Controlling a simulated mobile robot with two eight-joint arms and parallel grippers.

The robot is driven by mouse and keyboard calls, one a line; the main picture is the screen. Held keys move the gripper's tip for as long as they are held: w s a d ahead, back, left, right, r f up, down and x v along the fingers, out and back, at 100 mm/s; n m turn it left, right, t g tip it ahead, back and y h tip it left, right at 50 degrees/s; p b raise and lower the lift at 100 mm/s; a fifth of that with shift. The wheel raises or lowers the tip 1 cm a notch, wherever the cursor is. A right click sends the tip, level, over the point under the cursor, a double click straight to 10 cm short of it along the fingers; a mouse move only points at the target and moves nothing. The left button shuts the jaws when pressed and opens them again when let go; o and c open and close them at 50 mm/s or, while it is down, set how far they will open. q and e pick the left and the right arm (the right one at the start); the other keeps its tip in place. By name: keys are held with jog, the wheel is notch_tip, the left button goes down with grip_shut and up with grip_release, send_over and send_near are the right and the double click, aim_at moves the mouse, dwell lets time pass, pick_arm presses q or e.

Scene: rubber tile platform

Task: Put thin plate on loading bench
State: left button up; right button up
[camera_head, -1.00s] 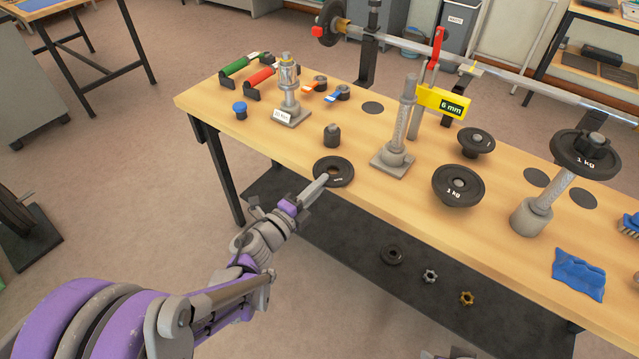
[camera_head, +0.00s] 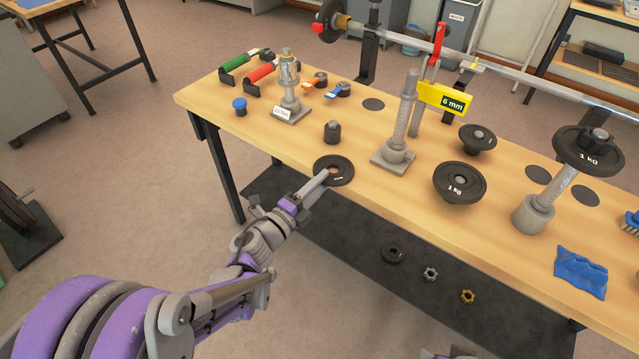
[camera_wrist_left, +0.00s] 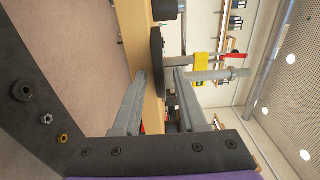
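The thin plate (camera_head: 345,178), a black disc with a centre hole, is at the front edge of the wooden bench (camera_head: 300,143). My left gripper (camera_head: 324,174) reaches it from the front left; its finger overlaps the plate's near side in the head view. In the left wrist view the plate (camera_wrist_left: 157,50) shows edge-on as a dark strip between the two spread fingers of my left gripper (camera_wrist_left: 160,72). A gap shows between the fingers, so the gripper looks open. Whether a finger touches the plate cannot be told.
Close behind the plate stand a small black weight (camera_head: 332,132) and a grey post (camera_head: 405,125) on a square base. A 1 kg plate (camera_head: 459,190) lies to the right. A blue cloth (camera_head: 580,272) is farther right.

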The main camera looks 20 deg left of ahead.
pick_arm(q)
jog(key=shift+o, duration=0.2)
jog(key=v, duration=1)
jog(key=shift+s+a+p, duration=0.15)
jog(key=shift+s+p, duration=0.15)
jog(key=shift+s, duration=0.05)
